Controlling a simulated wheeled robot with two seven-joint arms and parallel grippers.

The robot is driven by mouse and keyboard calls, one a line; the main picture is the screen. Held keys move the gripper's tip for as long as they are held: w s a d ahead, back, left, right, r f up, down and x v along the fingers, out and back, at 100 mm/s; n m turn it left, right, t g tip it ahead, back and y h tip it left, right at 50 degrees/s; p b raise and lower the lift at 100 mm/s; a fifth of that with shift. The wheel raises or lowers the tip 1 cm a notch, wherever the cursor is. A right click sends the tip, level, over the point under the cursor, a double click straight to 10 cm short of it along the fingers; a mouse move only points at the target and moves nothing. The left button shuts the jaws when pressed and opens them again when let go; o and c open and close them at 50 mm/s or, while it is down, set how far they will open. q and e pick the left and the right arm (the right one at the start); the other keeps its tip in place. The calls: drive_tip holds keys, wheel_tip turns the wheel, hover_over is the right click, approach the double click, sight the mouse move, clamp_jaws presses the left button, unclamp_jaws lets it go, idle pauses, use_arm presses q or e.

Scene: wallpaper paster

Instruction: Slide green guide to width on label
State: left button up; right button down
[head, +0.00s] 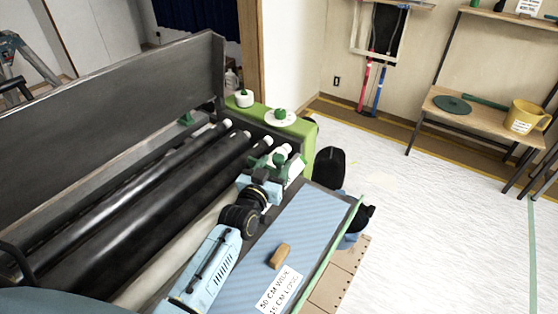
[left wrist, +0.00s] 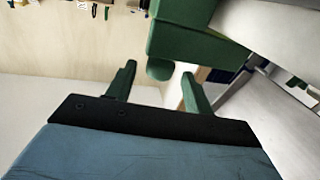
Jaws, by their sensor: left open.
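The label (head: 279,290) is a white card lying on the blue striped sheet of the machine's front table; its print reads "50 CM WIDE" with a partly cut second line. My left gripper (head: 271,162) is at the machine's right end, above the rollers' ends. In the left wrist view its two green fingers (left wrist: 158,74) stand apart and open. A green block with a rounded knob, seemingly the green guide (left wrist: 195,35), is just beyond the fingertips, with the knob between them in the picture. I cannot tell whether they touch. My right gripper is not in view.
Long black and metal rollers (head: 150,200) run up to a green end housing (head: 308,135) with white and green knobs. A tan block (head: 279,256) lies on the blue sheet. A wooden bench (head: 470,115) holds a yellow bucket (head: 524,117). White floor at the right is mostly clear.

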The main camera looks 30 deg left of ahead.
use_arm(q)
drive_tip(key=shift+w+a, duration=0.1)
drive_tip(key=shift+w, duration=1.45)
clamp_jaws()
